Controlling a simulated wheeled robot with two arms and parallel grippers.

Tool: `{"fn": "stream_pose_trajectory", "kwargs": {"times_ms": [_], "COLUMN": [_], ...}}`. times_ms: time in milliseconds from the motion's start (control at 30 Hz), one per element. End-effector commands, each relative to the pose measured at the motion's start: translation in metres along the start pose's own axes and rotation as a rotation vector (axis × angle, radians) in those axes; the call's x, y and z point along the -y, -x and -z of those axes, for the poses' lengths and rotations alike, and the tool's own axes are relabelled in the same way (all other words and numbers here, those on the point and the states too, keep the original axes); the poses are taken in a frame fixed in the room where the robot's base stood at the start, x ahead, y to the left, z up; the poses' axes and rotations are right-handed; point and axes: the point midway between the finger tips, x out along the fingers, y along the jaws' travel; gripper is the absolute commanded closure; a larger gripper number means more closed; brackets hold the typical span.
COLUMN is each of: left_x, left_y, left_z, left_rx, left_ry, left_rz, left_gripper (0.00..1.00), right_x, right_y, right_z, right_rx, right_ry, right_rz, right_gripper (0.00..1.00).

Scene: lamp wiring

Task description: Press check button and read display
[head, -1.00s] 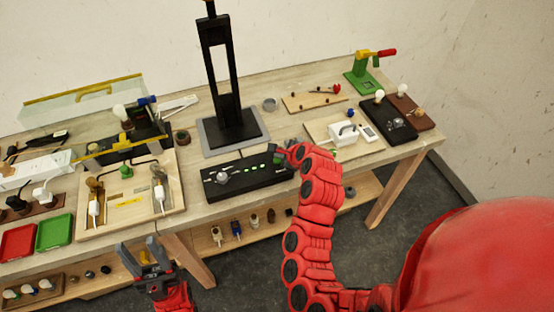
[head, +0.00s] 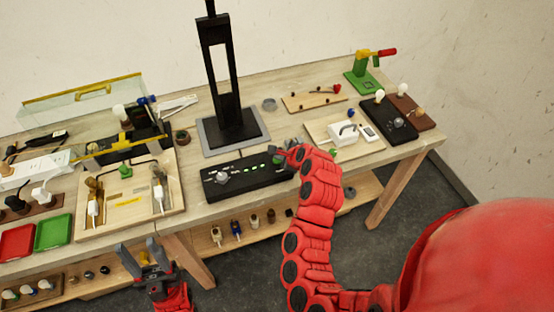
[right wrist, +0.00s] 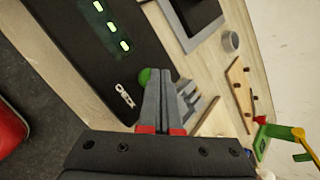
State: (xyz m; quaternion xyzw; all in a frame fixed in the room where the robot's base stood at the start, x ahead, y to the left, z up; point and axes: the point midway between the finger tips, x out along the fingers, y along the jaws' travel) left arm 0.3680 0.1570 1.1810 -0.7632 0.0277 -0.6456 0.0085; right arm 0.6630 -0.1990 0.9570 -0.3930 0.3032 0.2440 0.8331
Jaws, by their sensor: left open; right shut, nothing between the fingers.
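The black check box (head: 225,187) lies on the bench in front of the black stand. Several green segments glow on its display (head: 250,168), and they also show in the right wrist view (right wrist: 111,27). The green check button (right wrist: 145,76) is at the tips of my right gripper (right wrist: 157,82), beside white lettering. The fingers are shut and empty, and they partly cover the button; I cannot tell whether it is pressed down. In the head view my right gripper (head: 280,153) is at the box's right end. My left gripper (head: 138,254) is open and empty in front of the bench.
A tall black stand (head: 232,125) rises behind the box. A wooden board with a white block (head: 343,133) lies to the right. Red (head: 17,242) and green (head: 53,232) trays sit at the left front. A wooden fixture (head: 125,208) is left of the box.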

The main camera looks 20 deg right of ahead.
Motion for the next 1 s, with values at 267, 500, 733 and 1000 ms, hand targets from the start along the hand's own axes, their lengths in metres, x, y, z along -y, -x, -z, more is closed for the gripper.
{"fn": "stream_pose_trajectory", "kwargs": {"times_ms": [267,500,733,1000], "left_x": [-0.0001,-0.0002,-0.0002,0.0001], "left_y": [0.0023,0.0038,0.0036,-0.0016], "left_z": [-0.0004,-0.0007,-0.0006,0.0003], "left_rx": [0.000,0.000,0.000,0.000], "left_ry": [0.000,0.000,0.000,0.000], "left_rz": [0.000,0.000,0.000,0.000], "left_gripper": [0.50,0.50,0.50,0.50], "right_x": [-0.0019,-0.0035,-0.0035,0.0005], "right_y": [-0.0027,-0.0047,-0.0047,0.0006], "right_z": [0.0021,0.0036,0.0037,-0.0002], "right_rx": [0.000,0.000,-0.001,0.000], "right_ry": [0.000,0.000,0.000,0.000], "right_rz": [0.000,0.000,0.000,0.000], "right_gripper": [1.00,1.00,1.00,1.00]}}
